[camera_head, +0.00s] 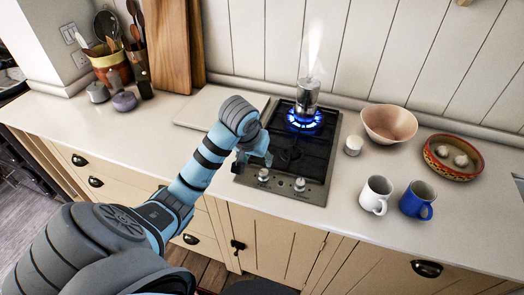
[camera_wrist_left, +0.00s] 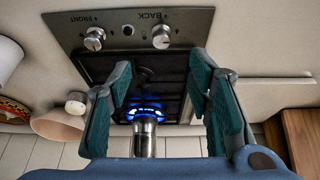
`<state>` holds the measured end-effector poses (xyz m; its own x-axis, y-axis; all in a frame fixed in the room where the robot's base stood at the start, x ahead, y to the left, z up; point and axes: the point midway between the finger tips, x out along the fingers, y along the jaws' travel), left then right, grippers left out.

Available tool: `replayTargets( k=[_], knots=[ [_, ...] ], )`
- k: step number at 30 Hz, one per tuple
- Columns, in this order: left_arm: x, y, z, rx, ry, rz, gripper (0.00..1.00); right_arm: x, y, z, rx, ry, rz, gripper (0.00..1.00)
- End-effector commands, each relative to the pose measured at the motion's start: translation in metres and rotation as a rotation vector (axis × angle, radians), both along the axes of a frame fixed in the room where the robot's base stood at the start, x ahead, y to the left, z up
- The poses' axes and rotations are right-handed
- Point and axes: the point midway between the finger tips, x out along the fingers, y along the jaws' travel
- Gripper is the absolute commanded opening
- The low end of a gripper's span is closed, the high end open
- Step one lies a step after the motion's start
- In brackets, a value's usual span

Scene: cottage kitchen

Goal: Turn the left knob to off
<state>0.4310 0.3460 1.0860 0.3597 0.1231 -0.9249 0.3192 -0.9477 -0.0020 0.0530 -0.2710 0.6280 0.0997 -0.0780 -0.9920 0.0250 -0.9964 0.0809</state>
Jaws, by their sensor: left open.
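The black two-burner hob (camera_head: 318,160) has two metal knobs on its front strip. The left knob (camera_head: 263,175) is marked BACK in the wrist view (camera_wrist_left: 162,36); the right knob (camera_head: 300,184) is marked FRONT there (camera_wrist_left: 95,38). The angle of the knobs' pointers is too small to tell. The back burner burns with a blue flame (camera_head: 305,120) under a steel pot (camera_head: 308,95), which steams. My left gripper (camera_head: 254,160) is open and empty, above the hob's left side just behind the left knob, apart from it in the wrist view (camera_wrist_left: 161,68). My right gripper is out of view.
A white mug (camera_head: 375,194), a blue mug (camera_head: 417,200), a small white jar (camera_head: 353,145), a pink bowl (camera_head: 389,123) and a patterned bowl (camera_head: 436,165) stand right of the hob. A pale board (camera_head: 195,112) lies left of it. The front-left counter is clear.

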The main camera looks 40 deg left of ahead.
Motion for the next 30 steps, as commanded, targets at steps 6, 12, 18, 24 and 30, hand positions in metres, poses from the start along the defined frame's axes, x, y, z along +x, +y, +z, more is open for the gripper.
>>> replayTargets(
  k=[6, 12, 18, 24, 30],
  knots=[
    [0.011, 0.006, -0.021, -0.005, 0.006, 0.016, 0.46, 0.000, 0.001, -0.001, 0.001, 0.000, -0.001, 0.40],
    [0.033, 0.013, -0.077, -0.005, 0.005, 0.015, 0.46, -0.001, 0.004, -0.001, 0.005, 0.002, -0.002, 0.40],
    [0.049, 0.020, -0.115, -0.003, 0.001, 0.015, 0.46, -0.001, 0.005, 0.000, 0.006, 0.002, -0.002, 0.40],
    [0.053, 0.021, -0.126, -0.002, -0.002, 0.013, 0.46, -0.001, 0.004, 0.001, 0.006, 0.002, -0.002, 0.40],
    [0.054, 0.021, -0.126, -0.001, -0.002, 0.012, 0.41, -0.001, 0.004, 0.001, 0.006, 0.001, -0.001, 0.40]
  ],
)
